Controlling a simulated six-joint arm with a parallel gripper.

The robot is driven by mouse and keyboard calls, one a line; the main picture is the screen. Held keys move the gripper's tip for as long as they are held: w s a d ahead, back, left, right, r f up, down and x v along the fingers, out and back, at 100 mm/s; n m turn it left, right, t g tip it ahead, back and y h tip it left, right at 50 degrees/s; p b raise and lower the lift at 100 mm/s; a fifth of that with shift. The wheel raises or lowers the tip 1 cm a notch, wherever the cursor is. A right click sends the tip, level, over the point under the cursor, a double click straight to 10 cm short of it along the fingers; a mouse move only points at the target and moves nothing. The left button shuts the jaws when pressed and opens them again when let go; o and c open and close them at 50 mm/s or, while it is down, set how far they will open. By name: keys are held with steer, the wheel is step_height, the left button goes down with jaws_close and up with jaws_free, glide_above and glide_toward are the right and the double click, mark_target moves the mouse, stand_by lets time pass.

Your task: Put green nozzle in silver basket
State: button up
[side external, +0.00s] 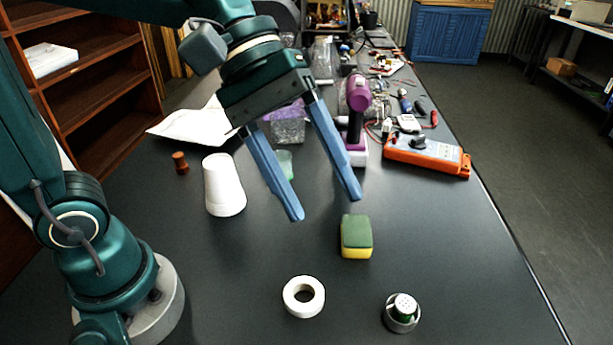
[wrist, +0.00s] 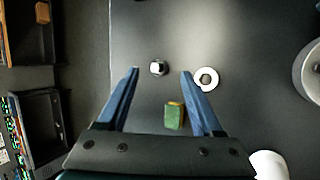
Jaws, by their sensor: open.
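The green nozzle (side external: 404,307), with a pale, dotted top, sits upright inside the small round silver basket (side external: 390,323) at the front right of the table in the side view. The basket's rim surrounds the nozzle's lower part. In the wrist view the pair is small, with the pale top of the nozzle (wrist: 158,67) showing and little green visible. My gripper (side external: 326,208) is open and empty, held above the table behind the basket. In the wrist view the basket appears between and just beyond the fingertips of my gripper (wrist: 160,72), apart from them.
A white ring (side external: 290,304) lies left of the basket. A green and yellow sponge (side external: 356,236) lies behind them. A white cup (side external: 223,185) stands at left. An orange meter (side external: 428,155) and a purple tool (side external: 357,95) stand farther back.

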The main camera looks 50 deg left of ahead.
steer(key=s+a+f+m+t+y, duration=0.2)
steer(key=a+m+y, duration=0.1)
steer(key=a, duration=0.3)
steer(key=s+a+f+m+t+y, duration=0.2)
steer(key=s+a+f+m+y, duration=0.1)
steer(key=a, duration=0.3)
steer(key=shift+a+m+y, duration=0.15)
steer(key=shift+m+y, duration=0.45)
steer(key=shift+m, duration=0.1)
